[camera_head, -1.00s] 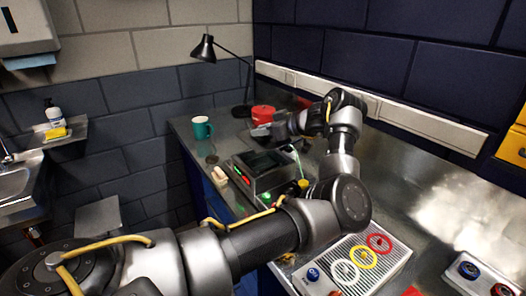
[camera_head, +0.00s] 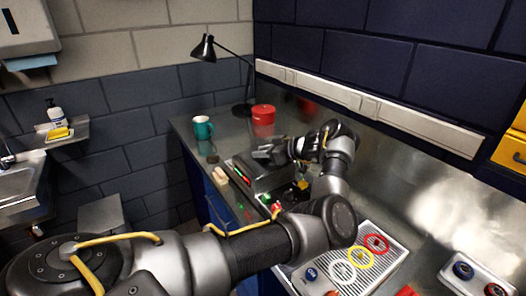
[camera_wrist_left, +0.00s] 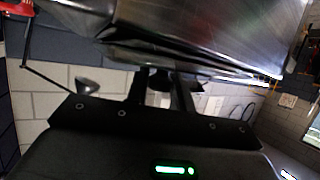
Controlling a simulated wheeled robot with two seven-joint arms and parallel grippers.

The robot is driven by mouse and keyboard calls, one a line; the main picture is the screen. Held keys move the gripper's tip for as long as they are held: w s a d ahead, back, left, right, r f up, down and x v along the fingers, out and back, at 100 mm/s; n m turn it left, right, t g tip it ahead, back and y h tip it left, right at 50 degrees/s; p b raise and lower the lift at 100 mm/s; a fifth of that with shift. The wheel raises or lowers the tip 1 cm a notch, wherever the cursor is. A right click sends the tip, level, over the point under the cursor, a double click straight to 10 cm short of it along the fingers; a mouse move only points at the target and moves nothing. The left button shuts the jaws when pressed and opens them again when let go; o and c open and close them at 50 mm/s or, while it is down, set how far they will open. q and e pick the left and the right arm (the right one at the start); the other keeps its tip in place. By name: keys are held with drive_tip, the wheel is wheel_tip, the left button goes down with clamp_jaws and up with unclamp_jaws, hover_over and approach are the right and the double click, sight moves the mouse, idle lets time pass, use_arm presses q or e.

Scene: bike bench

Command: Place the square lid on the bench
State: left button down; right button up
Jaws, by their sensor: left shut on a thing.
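My left gripper (camera_head: 268,153) is over the bench (camera_head: 232,128), at the far end of the grey box (camera_head: 245,176) with red and green lights. In the left wrist view its two fingers (camera_wrist_left: 162,88) are shut on a small dark part between them. A broad grey metal sheet, seemingly the square lid (camera_wrist_left: 215,28), fills the top of that view, close to the fingers. In the head view the lid is hard to tell apart from the gripper and box. I cannot tell whether it touches anything. My right gripper is out of view.
A ribbed tray with coloured rings (camera_head: 342,272) lies nearer. Bare bench shows between the mug and the tin.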

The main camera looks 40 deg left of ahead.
use_arm(q)
drive_tip(key=shift+f, duration=0.2)
drive_tip(key=c, duration=1.2)
unclamp_jaws()
